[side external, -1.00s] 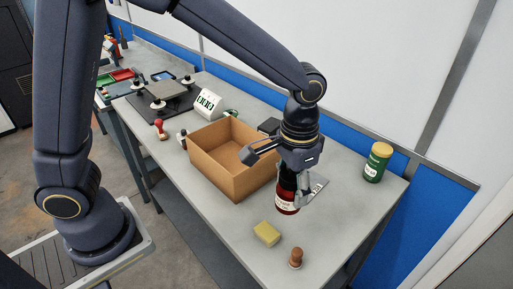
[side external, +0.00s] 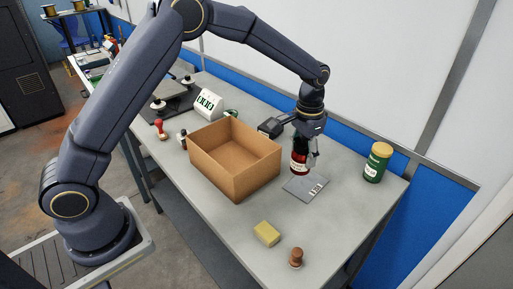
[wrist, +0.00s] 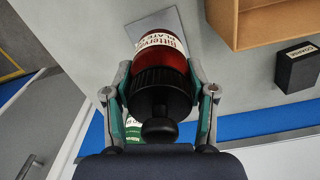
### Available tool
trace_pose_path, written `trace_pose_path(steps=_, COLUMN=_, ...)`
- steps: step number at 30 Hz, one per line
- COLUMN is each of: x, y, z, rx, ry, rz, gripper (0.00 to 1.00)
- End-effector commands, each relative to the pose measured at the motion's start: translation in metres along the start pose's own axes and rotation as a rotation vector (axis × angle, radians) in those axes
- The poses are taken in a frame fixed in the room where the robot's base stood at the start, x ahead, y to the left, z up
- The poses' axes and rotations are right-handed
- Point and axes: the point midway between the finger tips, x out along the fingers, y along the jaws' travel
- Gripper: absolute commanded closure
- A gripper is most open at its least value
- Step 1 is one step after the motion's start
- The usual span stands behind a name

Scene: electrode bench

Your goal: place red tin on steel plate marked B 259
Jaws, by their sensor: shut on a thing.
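The red tin (side external: 298,162), with a black lid and a pale label, is upright in my gripper (side external: 306,146). In the wrist view the tin (wrist: 166,52) sits between the two fingers of my gripper (wrist: 160,95), which are shut on it at the black lid. The grey steel plate (side external: 301,188) lies flat on the bench just in front of the tin in the side view. Its marking is too small to read. The tin's base shows near the plate's back edge; I cannot tell whether it touches anything.
An open cardboard box (side external: 231,178) stands close left of the tin. A green tin with a yellow lid (side external: 376,165) stands to the right. A yellow sponge (side external: 266,233) and a brown wooden stamp (side external: 296,257) are in front. A small black box (wrist: 299,67) is behind.

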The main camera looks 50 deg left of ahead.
Motion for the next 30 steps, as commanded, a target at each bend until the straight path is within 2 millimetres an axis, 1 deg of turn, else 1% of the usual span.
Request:
trace_pose_path(steps=1, x=0.012, y=0.000, z=-0.008, rx=0.000, ry=-0.003, rz=0.000, gripper=0.88)
trace_pose_path(steps=3, x=0.023, y=-0.001, z=-0.018, rx=0.000, ry=-0.002, rz=0.000, gripper=0.88)
trace_pose_path(steps=6, x=0.034, y=-0.002, z=-0.027, rx=0.000, ry=0.000, rz=0.000, gripper=0.88)
trace_pose_path(steps=12, x=0.045, y=-0.002, z=-0.036, rx=0.000, ry=0.000, rz=0.000, gripper=0.88)
trace_pose_path(steps=18, x=0.073, y=-0.002, z=-0.036, rx=0.001, ry=-0.002, rz=0.000, gripper=0.88)
trace_pose_path(steps=29, x=0.077, y=-0.002, z=-0.036, rx=0.000, ry=0.000, rz=0.000, gripper=0.88)
trace_pose_path(steps=30, x=0.079, y=-0.002, z=-0.036, rx=0.000, ry=-0.001, rz=0.000, gripper=0.43)
